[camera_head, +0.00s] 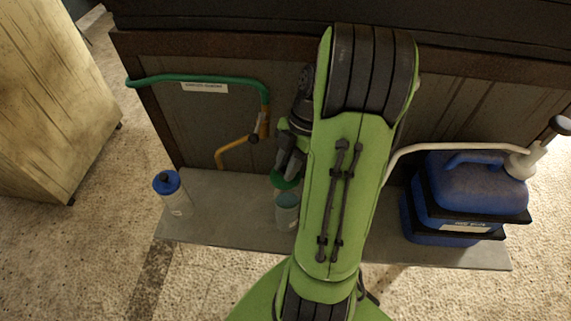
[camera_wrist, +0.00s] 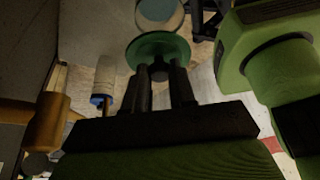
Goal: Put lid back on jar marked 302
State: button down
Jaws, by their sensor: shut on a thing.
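My gripper (camera_head: 288,172) is shut on the knob (camera_wrist: 158,71) of a round green lid (camera_wrist: 168,44). The lid also shows in the head view (camera_head: 283,182), just above and slightly left of a clear jar (camera_head: 287,212) with a pale label. The jar stands upright on the grey shelf and is partly hidden by my arm. The jar (camera_wrist: 160,10) appears just beyond the lid in the wrist view. I cannot tell whether lid and rim touch. The jar's number is not legible.
A green pipe (camera_head: 195,80) and orange pipe (camera_head: 235,147) run along the back panel. A blue canister (camera_head: 470,187) with a pale hose stands at the right.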

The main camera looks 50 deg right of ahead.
aim_at(289, 183)
jog(key=shift+s+f, duration=0.2)
jog(key=shift+f, duration=0.1)
notch_tip(289, 183, down, 6)
jog(key=b, duration=0.5)
jog(key=shift+s+r, duration=0.1)
jog(key=shift+s, duration=0.05)
jog(key=shift+r, duration=0.15)
jog(key=shift+f+b, duration=0.2)
jog(key=shift+b, duration=0.4)
dwell(1.1)
jog(key=shift+c, duration=1.9)
grip_release()
jog(key=shift+r, duration=0.1)
